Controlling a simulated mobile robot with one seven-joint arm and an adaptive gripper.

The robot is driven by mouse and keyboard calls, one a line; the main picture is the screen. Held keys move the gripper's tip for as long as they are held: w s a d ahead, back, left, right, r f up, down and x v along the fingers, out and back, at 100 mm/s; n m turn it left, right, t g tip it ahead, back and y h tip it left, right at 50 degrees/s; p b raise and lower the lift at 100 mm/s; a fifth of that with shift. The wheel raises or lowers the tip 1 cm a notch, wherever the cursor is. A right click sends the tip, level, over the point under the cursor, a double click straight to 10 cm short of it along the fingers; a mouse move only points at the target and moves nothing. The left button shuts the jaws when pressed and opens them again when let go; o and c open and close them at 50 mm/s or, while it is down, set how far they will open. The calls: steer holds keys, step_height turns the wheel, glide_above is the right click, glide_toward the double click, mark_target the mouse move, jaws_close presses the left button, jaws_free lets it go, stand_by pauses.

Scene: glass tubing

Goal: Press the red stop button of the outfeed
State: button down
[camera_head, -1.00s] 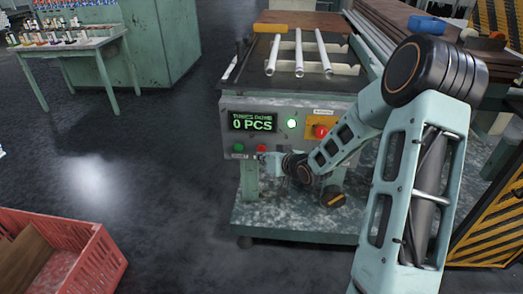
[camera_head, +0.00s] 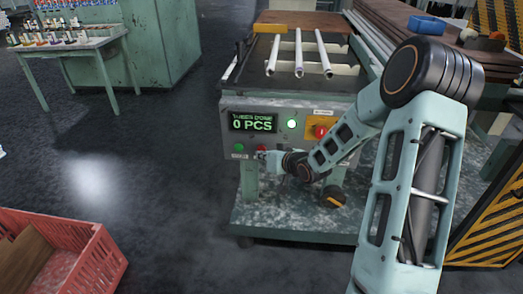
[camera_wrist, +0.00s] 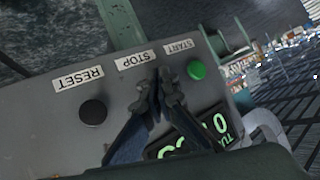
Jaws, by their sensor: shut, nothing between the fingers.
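The red stop button (camera_head: 262,148) shows on the lower left of the outfeed's grey control panel (camera_head: 290,146), right of a green button (camera_head: 239,148). My gripper (camera_head: 261,156) is at the panel front, just below the visible red. In the wrist view my gripper (camera_wrist: 159,78) is shut and empty, its fingertips below the STOP label (camera_wrist: 136,58). The fingers hide the stop button there, so I cannot tell whether they touch it. The green START button (camera_wrist: 196,70) and the black RESET button (camera_wrist: 93,111) lie on either side.
A display (camera_head: 253,122) reads 0 PCS beside a lit lamp (camera_head: 292,124). A larger red knob (camera_head: 320,131) sits on a yellow plate. Glass tubes (camera_head: 299,55) lie on top of the outfeed. A red crate (camera_head: 85,250) stands at lower left on open floor.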

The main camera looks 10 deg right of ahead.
steer(key=shift+w+d, duration=0.15)
steer(key=shift+w, duration=0.3)
stand_by(0.8)
steer(key=shift+s, duration=0.1)
steer(key=shift+s+a, duration=0.3)
steer(key=shift+s, duration=0.45)
steer(key=shift+s, duration=0.1)
steer(key=s, duration=0.1)
steer(key=s+a, duration=0.1)
steer(key=s, duration=0.2)
steer(key=shift+s+a, duration=0.25)
steer(key=shift+s, duration=0.05)
steer(key=shift+a, duration=0.1)
stand_by(0.4)
